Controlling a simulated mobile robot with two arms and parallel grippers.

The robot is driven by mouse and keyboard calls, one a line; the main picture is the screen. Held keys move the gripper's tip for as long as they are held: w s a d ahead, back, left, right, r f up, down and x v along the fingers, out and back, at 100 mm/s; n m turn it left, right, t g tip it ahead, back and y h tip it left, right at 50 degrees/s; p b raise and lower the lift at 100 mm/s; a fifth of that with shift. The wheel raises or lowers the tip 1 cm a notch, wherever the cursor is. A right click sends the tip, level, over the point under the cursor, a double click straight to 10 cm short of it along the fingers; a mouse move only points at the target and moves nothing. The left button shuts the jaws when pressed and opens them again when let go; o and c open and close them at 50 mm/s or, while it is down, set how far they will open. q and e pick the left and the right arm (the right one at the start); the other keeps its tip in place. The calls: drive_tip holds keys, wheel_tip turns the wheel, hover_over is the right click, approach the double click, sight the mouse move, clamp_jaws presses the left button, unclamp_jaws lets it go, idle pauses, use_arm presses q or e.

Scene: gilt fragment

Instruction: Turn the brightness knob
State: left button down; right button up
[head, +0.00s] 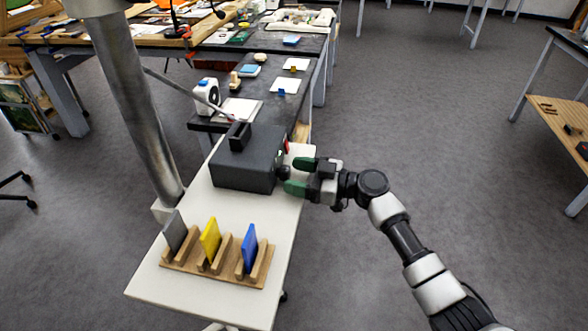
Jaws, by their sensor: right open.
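A dark grey box-shaped device (243,165) stands on a white table, with a black raised part on its top. A small dark round knob (283,172) shows on its right side. My right gripper (297,176) reaches in from the right with its green-tipped fingers apart, one on the far side and one on the near side of the knob. I cannot tell whether either finger touches the knob. My left gripper is not in the picture.
A wooden rack (218,266) with grey, yellow and blue plates stands at the white table's (160,283) near end. A metal pole (138,100) rises at the left. Behind, dark benches hold a white device (206,93) and cards. Open floor lies right.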

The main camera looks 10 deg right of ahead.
drive_tip(key=shift+w+a, duration=0.2)
drive_tip(key=shift+a, duration=0.25)
drive_tip(key=shift+c, duration=0.2)
drive_tip(key=c, duration=0.9)
drive_tip(key=shift+f+m+b, duration=0.2)
drive_tip(key=shift+m+b, duration=0.4)
drive_tip(key=shift+b, duration=0.2)
drive_tip(key=shift+r+m+b, duration=0.2)
drive_tip(key=shift+m+b, duration=0.25)
drive_tip(key=shift+m, duration=0.35)
drive_tip(key=o, duration=0.9)
drive_tip(key=shift+o, duration=0.2)
drive_tip(key=shift+d, duration=0.1)
